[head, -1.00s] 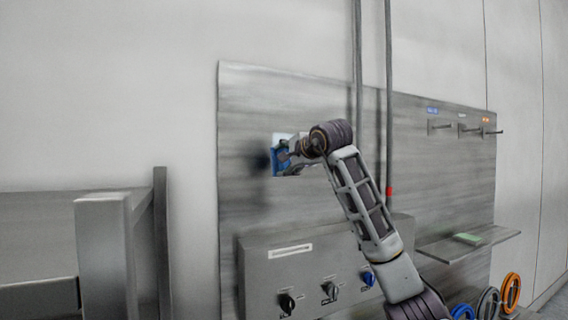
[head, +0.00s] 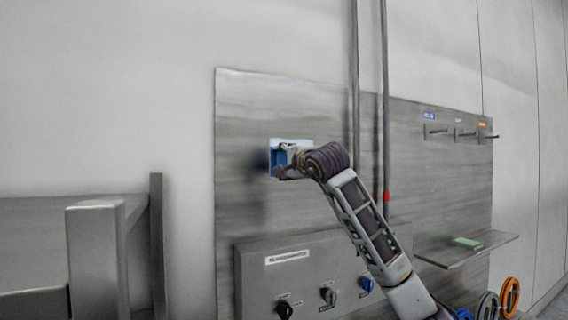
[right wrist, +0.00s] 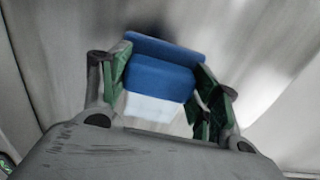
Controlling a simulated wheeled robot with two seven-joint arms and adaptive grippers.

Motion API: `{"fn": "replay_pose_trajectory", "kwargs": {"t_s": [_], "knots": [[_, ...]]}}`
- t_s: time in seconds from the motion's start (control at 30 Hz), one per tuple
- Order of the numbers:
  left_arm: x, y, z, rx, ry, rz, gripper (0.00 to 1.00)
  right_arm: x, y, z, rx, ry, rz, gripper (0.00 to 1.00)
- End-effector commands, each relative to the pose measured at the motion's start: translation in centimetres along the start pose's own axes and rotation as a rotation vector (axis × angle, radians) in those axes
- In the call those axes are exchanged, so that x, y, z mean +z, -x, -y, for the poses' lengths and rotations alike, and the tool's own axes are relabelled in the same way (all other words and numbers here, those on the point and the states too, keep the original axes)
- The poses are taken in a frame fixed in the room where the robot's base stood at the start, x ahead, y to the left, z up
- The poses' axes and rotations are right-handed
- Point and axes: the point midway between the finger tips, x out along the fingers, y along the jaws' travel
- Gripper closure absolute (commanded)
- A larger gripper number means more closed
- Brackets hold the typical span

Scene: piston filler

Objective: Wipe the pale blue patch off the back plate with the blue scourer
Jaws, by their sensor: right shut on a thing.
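The pale blue patch (head: 291,142) is on the upper left of the grey back plate (head: 400,150). Its top edge shows in the head view; the scourer and gripper cover much of the rest. My right gripper (head: 284,159) is at the patch, shut on the blue scourer (head: 276,160). In the right wrist view, the scourer (right wrist: 160,76) sits between the green-padded fingers of the right gripper (right wrist: 161,78), and part of the pale patch (right wrist: 150,107) shows below it. I cannot tell whether the scourer touches the plate. My left gripper is not in view.
A control box (head: 300,275) with several knobs juts out below the patch. Two vertical pipes (head: 385,90) run right of my gripper. Hooks (head: 460,132) and a shelf (head: 480,246) with a green pad (head: 467,242) are at the right. A grey frame (head: 95,250) stands at the left.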

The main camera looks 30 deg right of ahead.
Motion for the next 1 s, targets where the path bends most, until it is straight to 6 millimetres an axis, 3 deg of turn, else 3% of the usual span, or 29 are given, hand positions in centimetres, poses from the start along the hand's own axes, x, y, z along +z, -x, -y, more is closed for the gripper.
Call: {"fn": "replay_pose_trajectory", "kwargs": {"t_s": [0.47, 1.0], "knots": [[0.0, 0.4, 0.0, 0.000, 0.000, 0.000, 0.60, 0.0, -0.6, 0.1, 0.001, -0.001, 0.000, 0.57], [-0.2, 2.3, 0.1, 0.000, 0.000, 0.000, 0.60, 0.0, -4.2, 0.1, 0.002, -0.001, 0.001, 0.57]]}}
